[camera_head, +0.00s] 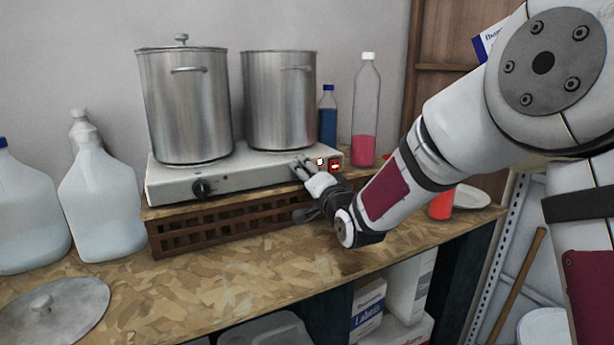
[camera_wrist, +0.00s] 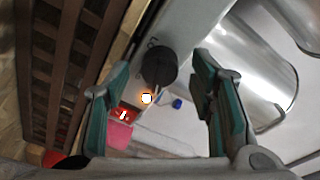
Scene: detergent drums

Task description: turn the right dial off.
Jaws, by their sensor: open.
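The white two-burner hotplate (camera_head: 252,172) sits on a brown slatted crate, with one pot on each burner. Its left dial (camera_head: 201,188) is black and in plain view. The right dial (camera_wrist: 158,67) is a dark round knob in the wrist view; in the head view my gripper hides it. My gripper (camera_head: 308,172) is at the right part of the hotplate's front. In the wrist view my gripper (camera_wrist: 163,75) is open, its green-padded fingers on either side of the dial with gaps. An orange-white light (camera_wrist: 146,98) glows beside a lit red switch (camera_wrist: 122,115).
The left pot (camera_head: 185,110) has a lid; the right pot (camera_head: 280,105) stands behind my gripper. A pink-filled bottle (camera_head: 364,120) and a blue bottle (camera_head: 327,118) stand behind at right. White jugs (camera_head: 100,200) stand at left. The front counter (camera_head: 230,285) is mostly clear.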

